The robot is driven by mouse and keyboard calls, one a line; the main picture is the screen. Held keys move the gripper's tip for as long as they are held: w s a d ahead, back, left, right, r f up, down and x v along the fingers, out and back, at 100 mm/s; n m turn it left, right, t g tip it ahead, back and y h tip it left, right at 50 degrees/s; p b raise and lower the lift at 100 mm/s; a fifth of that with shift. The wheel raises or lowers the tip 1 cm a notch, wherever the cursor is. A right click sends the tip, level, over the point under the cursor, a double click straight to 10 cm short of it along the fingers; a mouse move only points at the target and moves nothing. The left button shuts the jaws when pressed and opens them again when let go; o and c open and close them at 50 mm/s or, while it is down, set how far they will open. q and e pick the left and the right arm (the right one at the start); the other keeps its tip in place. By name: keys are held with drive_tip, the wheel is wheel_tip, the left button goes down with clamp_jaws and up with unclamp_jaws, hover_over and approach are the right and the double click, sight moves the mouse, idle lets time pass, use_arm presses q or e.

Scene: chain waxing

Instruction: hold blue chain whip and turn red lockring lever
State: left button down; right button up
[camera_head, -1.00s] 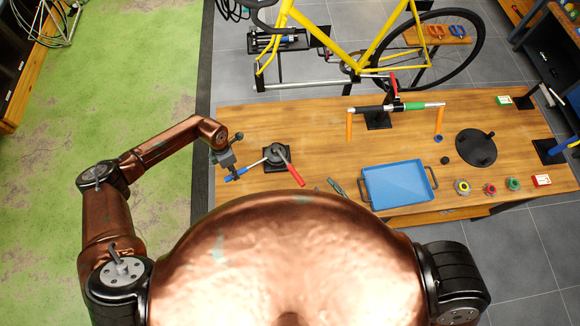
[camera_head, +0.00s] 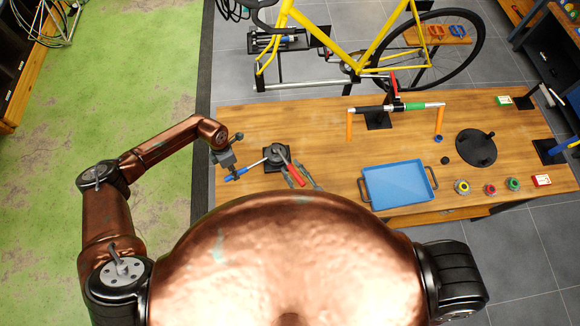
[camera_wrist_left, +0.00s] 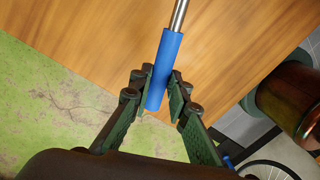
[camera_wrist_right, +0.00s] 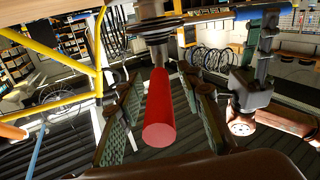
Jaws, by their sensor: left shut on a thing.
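The blue chain whip handle (camera_head: 236,174) points to the lower left from the dark round fixture (camera_head: 277,154) on the bench. My left gripper (camera_wrist_left: 160,80) is shut on this blue handle, seen close up in the left wrist view (camera_wrist_left: 164,72). The red lockring lever (camera_head: 296,175) points to the lower right from the same fixture. My right gripper (camera_wrist_right: 160,78) is open, with one finger on each side of the red handle (camera_wrist_right: 159,115) and gaps visible on both sides. In the head view its fingers (camera_head: 303,177) show beside the lever; my body hides the rest of that arm.
A blue tray (camera_head: 364,191) lies right of the fixture. Several small coloured containers (camera_head: 490,189) stand further right, near a black round stand (camera_head: 476,134). A rack with orange posts (camera_head: 349,125) and a yellow bicycle (camera_head: 345,40) are behind. Bare bench lies left of the rack.

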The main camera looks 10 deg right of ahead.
drive_tip(key=shift+x, duration=0.75)
drive_tip(key=shift+c, duration=0.3)
clamp_jaws()
